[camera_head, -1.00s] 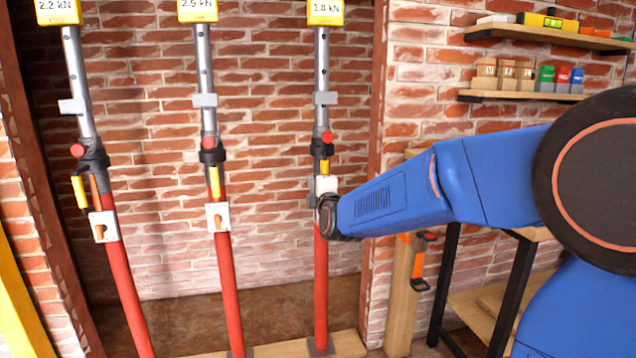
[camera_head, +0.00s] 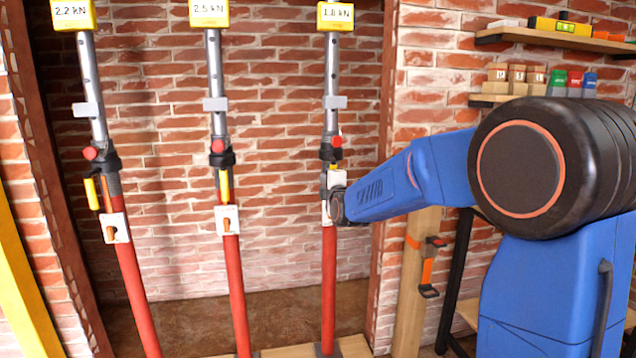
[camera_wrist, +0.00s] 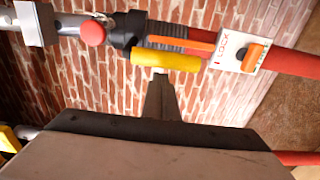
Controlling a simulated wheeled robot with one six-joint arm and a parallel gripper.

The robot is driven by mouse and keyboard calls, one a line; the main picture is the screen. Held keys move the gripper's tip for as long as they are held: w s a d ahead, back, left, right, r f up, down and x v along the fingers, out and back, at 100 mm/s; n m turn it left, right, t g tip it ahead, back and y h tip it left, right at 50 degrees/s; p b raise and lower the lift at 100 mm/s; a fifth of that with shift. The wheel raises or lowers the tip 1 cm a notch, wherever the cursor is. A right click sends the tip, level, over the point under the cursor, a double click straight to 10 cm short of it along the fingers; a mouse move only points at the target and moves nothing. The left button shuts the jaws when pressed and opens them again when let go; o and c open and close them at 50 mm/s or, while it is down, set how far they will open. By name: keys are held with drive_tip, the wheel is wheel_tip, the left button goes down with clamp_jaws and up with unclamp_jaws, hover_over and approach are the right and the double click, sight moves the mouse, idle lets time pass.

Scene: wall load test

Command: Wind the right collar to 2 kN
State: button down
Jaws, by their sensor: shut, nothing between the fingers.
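The right prop has a red lower tube (camera_head: 329,290), a grey upper tube and a black collar (camera_head: 330,150). Its yellow gauge (camera_head: 335,16) appears to read 1.8 kN. My gripper (camera_wrist: 160,75) is shut and empty, its tips by the yellow handle (camera_wrist: 166,61) in the wrist view; I cannot tell if they touch. There the collar (camera_wrist: 126,30) has a red button (camera_wrist: 92,33) beside it, and a white LOCK plate (camera_wrist: 228,48) with an orange knob (camera_wrist: 253,55) sits on the tube. In the head view my wrist partly hides this plate (camera_head: 337,180).
The left prop (camera_head: 137,290) and middle prop (camera_head: 237,290) read 2.2 kN and 2.5 kN on their gauges. Shelves (camera_head: 555,39) with boxes are at the upper right. A wooden post (camera_head: 414,285) with an orange clamp stands right of the props.

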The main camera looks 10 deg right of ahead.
drive_tip(key=shift+s+d, duration=0.15)
drive_tip(key=shift+d, duration=0.25)
drive_tip(key=shift+s+d, duration=0.2)
drive_tip(key=shift+d, duration=0.5)
